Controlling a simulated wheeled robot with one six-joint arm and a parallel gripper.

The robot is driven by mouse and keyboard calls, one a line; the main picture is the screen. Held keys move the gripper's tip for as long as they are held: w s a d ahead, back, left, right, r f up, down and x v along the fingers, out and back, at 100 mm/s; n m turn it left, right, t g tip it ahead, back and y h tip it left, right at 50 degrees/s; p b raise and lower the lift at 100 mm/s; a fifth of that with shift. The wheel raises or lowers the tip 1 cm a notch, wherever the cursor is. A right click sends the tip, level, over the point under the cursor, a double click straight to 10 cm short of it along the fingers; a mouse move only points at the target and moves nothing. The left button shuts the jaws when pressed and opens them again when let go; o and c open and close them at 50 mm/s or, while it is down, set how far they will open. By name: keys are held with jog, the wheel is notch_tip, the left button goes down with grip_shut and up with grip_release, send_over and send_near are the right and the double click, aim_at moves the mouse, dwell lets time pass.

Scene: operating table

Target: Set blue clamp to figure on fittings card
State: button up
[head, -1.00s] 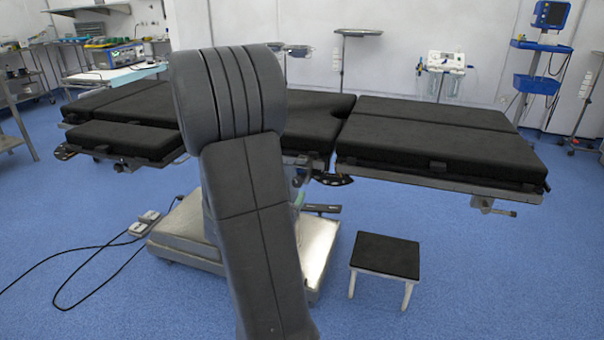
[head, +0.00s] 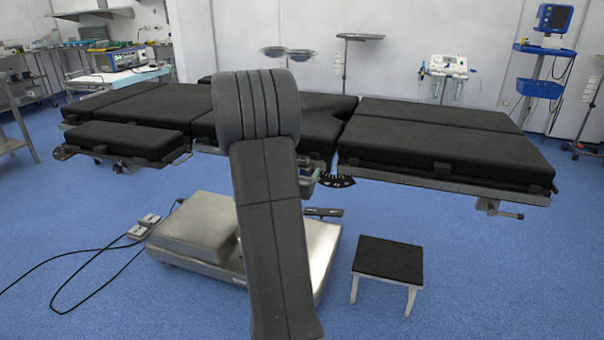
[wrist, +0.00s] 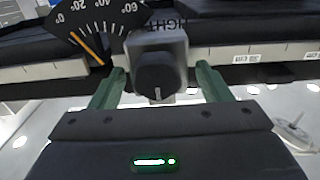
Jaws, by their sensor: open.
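In the wrist view, a black round knob (wrist: 155,76) with a white mark sits on a grey clamp body (wrist: 170,40). Beside it, a black dial (wrist: 105,22) carries white figures from 0 to 60 and an orange pointer (wrist: 88,48) near its 0 end. My gripper (wrist: 160,72) is open, its green fingers on either side of the knob. I cannot tell whether they touch it. The dial also shows in the head view (head: 338,180) under the table edge. I see no blue on this clamp, and no fittings card is readable.
The black-padded operating table (head: 440,135) spans the head view, with a metal side rail (wrist: 235,55) close above my gripper. A step stool (head: 388,260) stands on the floor at right. A foot pedal (head: 145,226) with cables lies at left.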

jog(key=shift+w+d, duration=0.1)
jog(key=shift+w, duration=0.25)
jog(key=c, duration=1.4)
jog(key=shift+a, duration=0.25)
jog(key=w+a+p, duration=0.2)
jog(key=a, duration=0.4)
jog(key=w+a+p, duration=0.2)
jog(key=a, duration=0.5)
jog(key=w+a+p, duration=0.2)
jog(key=a, duration=0.4)
jog(key=shift+w+a+p, duration=0.2)
jog(key=shift+a+p, duration=0.05)
jog(key=shift+p, duration=0.05)
jog(key=o, duration=1.4)
